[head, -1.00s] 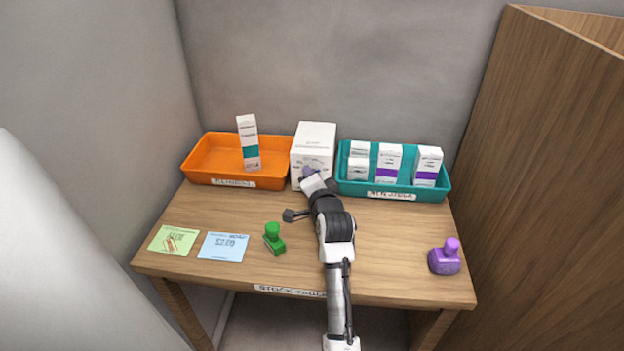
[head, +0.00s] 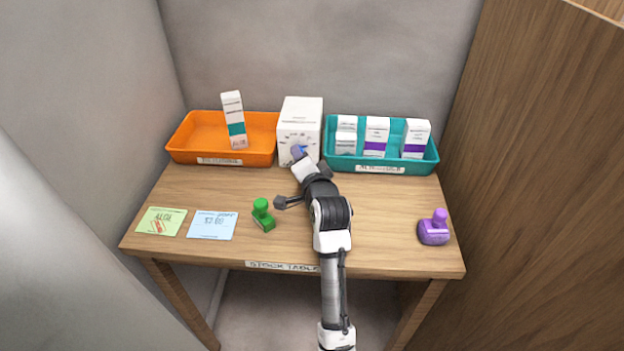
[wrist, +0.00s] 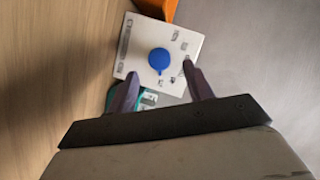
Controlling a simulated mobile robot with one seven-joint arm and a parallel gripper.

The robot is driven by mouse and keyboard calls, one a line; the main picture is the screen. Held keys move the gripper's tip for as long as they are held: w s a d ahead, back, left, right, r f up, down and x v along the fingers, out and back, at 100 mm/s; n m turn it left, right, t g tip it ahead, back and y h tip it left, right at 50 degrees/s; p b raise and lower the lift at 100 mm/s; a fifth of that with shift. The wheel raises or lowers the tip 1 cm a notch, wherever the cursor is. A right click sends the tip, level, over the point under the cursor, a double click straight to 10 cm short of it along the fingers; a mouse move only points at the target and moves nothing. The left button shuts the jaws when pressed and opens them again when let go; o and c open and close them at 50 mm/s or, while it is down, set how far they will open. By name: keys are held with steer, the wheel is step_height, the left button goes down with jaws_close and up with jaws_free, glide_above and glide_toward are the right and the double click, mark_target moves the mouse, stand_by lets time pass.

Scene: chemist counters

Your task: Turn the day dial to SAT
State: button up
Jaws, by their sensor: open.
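The day dial (wrist: 160,59) is a round blue knob with a small tab at its lower edge in the wrist view. It sits on the front face of a white box (head: 301,112) with small printed marks around it, too blurred to read. In the wrist view, my gripper (wrist: 159,72) is open. Its two dark fingertips are apart, to the left and right of the dial's lower part, with gaps between them and the knob.
An orange tray (head: 190,147) stands left of the box, a teal tray (head: 400,168) right, both holding cartons. A green stamp (head: 263,215), a green card (head: 161,221), a blue card (head: 213,225) and a purple stamp (head: 433,230) lie on the wooden table (head: 385,205).

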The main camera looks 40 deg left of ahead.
steer(key=b+v, duration=0.1)
steer(key=v, duration=0.8)
steer(key=shift+d, duration=0.3)
steer(key=shift+s, duration=0.1)
